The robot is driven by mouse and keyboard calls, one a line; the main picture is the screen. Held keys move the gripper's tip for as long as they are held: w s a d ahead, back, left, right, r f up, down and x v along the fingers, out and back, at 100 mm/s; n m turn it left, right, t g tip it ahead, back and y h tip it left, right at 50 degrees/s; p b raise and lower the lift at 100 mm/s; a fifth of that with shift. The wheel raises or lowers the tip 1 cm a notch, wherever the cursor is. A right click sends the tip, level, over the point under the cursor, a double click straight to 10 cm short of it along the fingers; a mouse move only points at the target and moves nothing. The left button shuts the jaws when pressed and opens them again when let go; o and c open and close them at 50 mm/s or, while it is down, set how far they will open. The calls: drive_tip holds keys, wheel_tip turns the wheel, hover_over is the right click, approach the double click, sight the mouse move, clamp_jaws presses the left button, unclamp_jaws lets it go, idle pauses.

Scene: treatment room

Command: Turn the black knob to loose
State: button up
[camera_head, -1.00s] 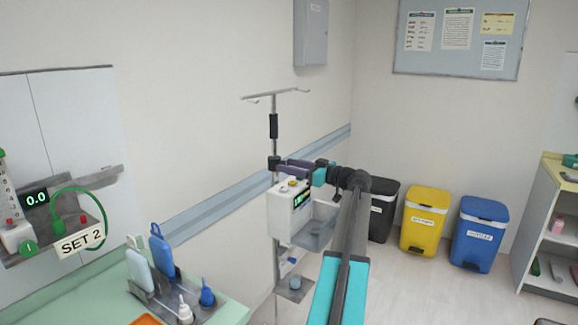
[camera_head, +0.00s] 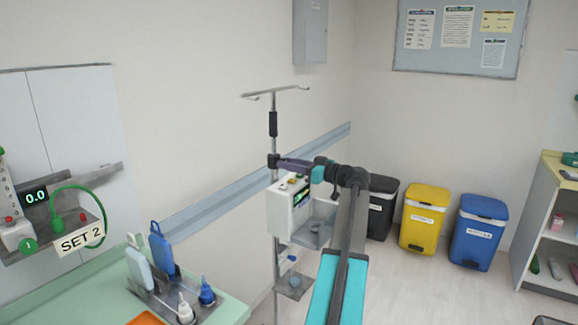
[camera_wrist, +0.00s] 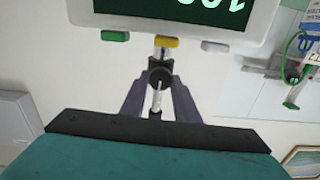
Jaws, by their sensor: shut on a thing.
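The black knob (camera_head: 273,160) sits on the pole of an IV stand, above the white pump. In the wrist view the black knob (camera_wrist: 160,68) lies between the two grey-purple fingers, with a pale rod showing below it. My gripper (camera_head: 280,162) comes to the knob from the right, and its fingertips are shut on it. In the wrist view my gripper (camera_wrist: 160,82) hides the knob's sides. I cannot read any marking for loose or tight.
The white pump (camera_head: 279,209) hangs on the pole, close under my gripper. Its lit screen (camera_wrist: 185,8) shows upside down in the wrist view. A green worktop (camera_head: 228,312) with bottles stands at left; the yellow bin (camera_head: 424,222) and others stand along the far wall.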

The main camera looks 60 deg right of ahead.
drive_tip(key=shift+f+m+b, duration=0.1)
drive_tip(key=shift+m+b, duration=0.5)
drive_tip(key=shift+m, duration=0.8)
drive_tip(key=m, duration=0.3)
drive_tip(key=shift+d+b, duration=0.1)
drive_tip(key=shift+b, duration=0.2)
drive_tip(key=m+p, duration=0.1)
drive_tip(key=m, duration=0.5)
drive_tip(key=m+p, duration=0.3)
drive_tip(key=m, duration=0.3)
drive_tip(key=shift+m, duration=0.3)
drive_tip(key=m+p, duration=0.2)
drive_tip(key=m, duration=0.1)
drive_tip(key=shift+p, duration=0.35)
drive_tip(key=shift+f+m+p, duration=0.15)
drive_tip(key=shift+m+p, duration=0.45)
drive_tip(key=shift+m, duration=0.6)
